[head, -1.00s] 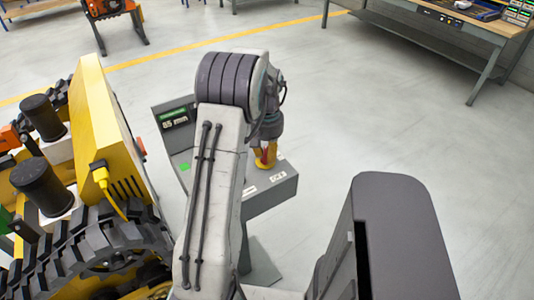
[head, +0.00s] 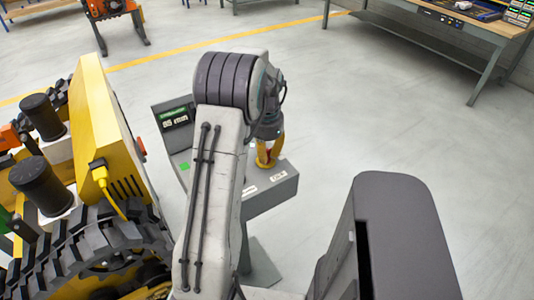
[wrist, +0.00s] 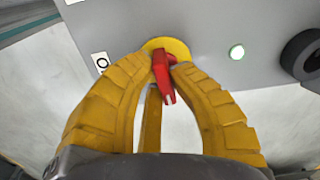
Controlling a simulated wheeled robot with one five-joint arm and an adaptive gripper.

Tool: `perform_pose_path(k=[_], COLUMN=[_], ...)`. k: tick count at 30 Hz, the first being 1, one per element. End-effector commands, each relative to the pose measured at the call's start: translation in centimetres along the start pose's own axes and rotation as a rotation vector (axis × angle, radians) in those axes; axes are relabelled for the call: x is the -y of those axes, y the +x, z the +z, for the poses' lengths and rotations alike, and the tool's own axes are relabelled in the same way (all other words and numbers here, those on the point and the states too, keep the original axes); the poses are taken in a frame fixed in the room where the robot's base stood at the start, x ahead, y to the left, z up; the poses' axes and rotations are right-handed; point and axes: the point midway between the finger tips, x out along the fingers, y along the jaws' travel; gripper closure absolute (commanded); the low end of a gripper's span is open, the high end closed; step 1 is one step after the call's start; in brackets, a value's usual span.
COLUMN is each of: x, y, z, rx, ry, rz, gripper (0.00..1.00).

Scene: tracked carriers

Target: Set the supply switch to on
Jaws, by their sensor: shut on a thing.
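The supply switch appears to be the red handle (wrist: 163,78) on a round yellow plate (wrist: 178,46), set in a grey console (wrist: 215,25) in the wrist view. The handle points down in that view, tilted slightly right. My gripper (wrist: 161,66) has its yellow fingers closed around the handle, one on each side. A white label with a ring mark (wrist: 101,61) is left of the plate. In the head view my gripper (head: 268,160) is over the right part of the console (head: 262,199), and its fingers mostly hide the switch.
The console has a small display (head: 175,117), a green patch (head: 184,166), and, in the wrist view, a lit green lamp (wrist: 237,52) and a black knob (wrist: 302,53). A yellow tracked machine (head: 105,130) stands close on the left.

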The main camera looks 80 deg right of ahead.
Motion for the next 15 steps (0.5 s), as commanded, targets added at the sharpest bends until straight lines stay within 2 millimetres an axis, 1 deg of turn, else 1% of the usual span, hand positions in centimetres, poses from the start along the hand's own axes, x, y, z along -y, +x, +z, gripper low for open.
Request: perform_pose_path(k=[6, 15], x=[-0.06, -0.06], y=[0.13, 0.13], z=[0.09, 0.1], rx=[0.002, 0.003], ry=[0.069, 0.096], rz=[0.002, 0.002], gripper=[1.0, 1.0])
